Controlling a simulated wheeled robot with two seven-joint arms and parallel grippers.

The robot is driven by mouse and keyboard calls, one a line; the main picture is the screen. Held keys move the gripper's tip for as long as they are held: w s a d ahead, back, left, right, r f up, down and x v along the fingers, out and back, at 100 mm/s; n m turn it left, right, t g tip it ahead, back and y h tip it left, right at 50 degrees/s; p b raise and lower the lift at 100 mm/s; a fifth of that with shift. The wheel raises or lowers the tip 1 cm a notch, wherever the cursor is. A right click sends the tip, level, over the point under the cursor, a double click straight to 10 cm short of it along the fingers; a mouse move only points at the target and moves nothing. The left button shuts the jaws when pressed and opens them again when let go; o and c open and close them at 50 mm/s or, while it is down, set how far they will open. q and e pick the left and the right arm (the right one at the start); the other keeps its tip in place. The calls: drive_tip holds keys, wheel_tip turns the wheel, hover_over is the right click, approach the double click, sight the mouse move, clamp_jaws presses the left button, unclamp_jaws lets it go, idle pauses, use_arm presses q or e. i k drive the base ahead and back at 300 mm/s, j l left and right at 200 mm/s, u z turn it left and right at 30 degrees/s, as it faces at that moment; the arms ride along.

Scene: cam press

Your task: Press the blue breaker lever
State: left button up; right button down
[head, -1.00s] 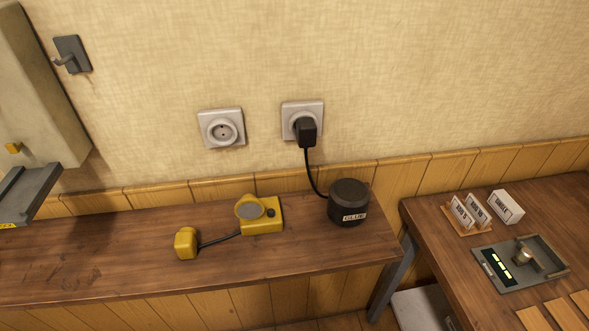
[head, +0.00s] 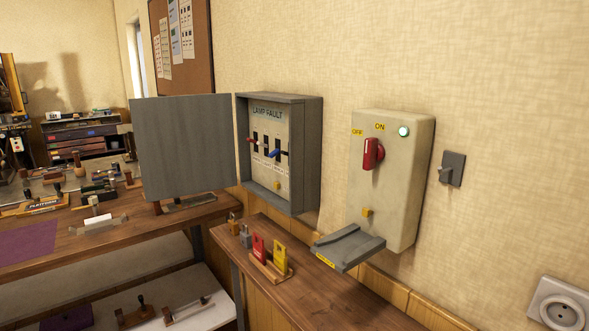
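The blue breaker lever (head: 272,153) is in the open grey breaker box (head: 308,150) on the wall, labelled "LAMP FAULT". The lever sits in the right part of the panel, beside dark slots. A red lever (head: 253,140) is to its left in the same panel. The box's door (head: 186,148) stands swung open to the left. Neither of my grippers shows in the head view.
A beige switch box (head: 405,190) with a red rotary handle (head: 372,153) and a grey shelf (head: 348,247) is to the right. Red and yellow tags (head: 280,258) stand on the bench (head: 330,295) below. A cluttered table (head: 100,240) is at left.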

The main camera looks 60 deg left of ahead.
sight(276, 152)
drive_tip(key=u, duration=1.95)
drive_tip(key=i+j+z, duration=0.1)
drive_tip(key=i+j, duration=0.85)
